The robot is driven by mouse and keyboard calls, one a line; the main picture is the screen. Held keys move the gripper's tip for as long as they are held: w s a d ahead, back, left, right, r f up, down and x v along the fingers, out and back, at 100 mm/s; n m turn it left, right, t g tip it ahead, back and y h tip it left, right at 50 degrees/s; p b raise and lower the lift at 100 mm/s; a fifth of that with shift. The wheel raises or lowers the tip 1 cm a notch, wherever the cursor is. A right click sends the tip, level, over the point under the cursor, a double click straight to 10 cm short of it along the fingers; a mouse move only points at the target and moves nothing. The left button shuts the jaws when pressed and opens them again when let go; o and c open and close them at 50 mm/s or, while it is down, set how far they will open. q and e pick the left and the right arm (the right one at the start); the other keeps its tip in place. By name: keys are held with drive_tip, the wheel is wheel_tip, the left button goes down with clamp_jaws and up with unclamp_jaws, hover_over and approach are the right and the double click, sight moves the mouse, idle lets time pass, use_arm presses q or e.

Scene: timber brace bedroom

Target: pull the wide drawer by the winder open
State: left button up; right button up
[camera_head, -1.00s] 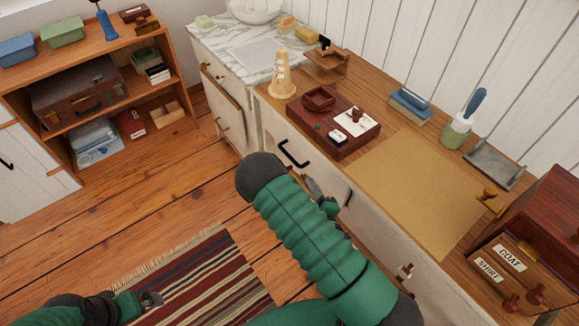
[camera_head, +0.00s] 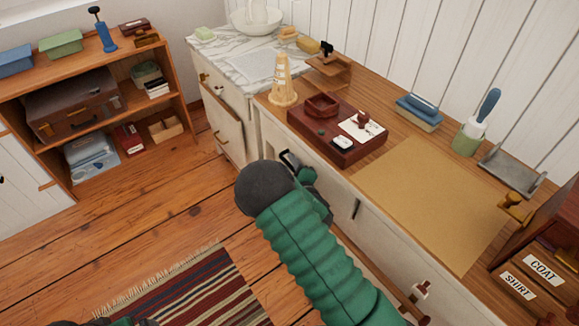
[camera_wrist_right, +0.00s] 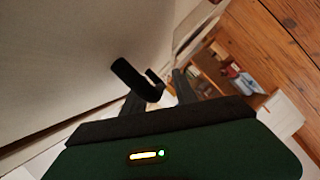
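The cabinet front (camera_head: 330,190) under the wooden worktop is pale and carries black handles. The nearest black handle (camera_head: 289,160) sits by my right gripper (camera_head: 308,178), which my green forearm partly hides. In the right wrist view the handle (camera_wrist_right: 135,78) stands out from the pale front, and my right gripper's two fingers (camera_wrist_right: 158,93) are apart, with the handle's lower end at or between them. I cannot tell if they touch it. No gap shows at the drawer front. I cannot surely tell which item is the winder.
The worktop holds a dark red tray box (camera_head: 320,143), a pale cone (camera_head: 282,85), a tan mat (camera_head: 425,200) and a brass fitting (camera_head: 515,207). A labelled box (camera_head: 535,268) stands at right. A shelf (camera_head: 85,110) stands at left. Open floor and a striped rug (camera_head: 190,292) lie in front.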

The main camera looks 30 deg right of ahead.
drive_tip(key=shift+c, duration=0.4)
clamp_jaws()
drive_tip(key=shift+s+a, duration=0.1)
idle(0.8)
